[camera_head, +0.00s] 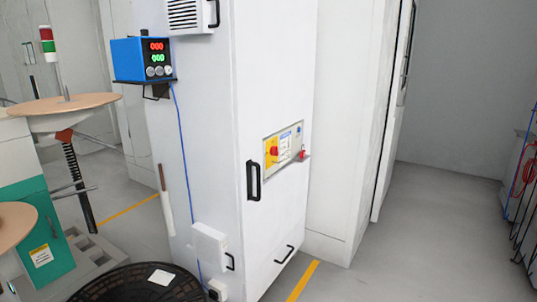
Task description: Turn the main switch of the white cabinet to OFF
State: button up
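The white cabinet (262,90) stands upright in the middle of the view. On its right-hand face is a small grey panel (297,136) with a yellow plate. A red main switch (273,151) sits on the yellow plate. The switch is too small to tell which position its handle points to. A small red part (303,155) sticks out at the panel's lower right. My gripper is not in view.
A black handle (253,181) and a lower handle (284,254) stick out from the cabinet. A blue power supply (142,59) sits on a shelf at its left side. A round black lattice piece (125,285) lies in front. Grey floor (405,240) is clear at right.

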aim_at(274, 150)
jog(key=i+l, duration=0.3)
jog(key=i+l+z, duration=0.1)
jog(key=i+l, duration=0.2)
jog(key=i, duration=0.25)
jog(key=i+l, duration=0.25)
jog(key=i, duration=0.15)
jog(key=i+l+z, duration=0.1)
jog(key=i+l, duration=0.15)
jog(key=i, duration=0.2)
jog(key=i+l, duration=0.25)
jog(key=i, duration=0.2)
jog(key=z, duration=0.05)
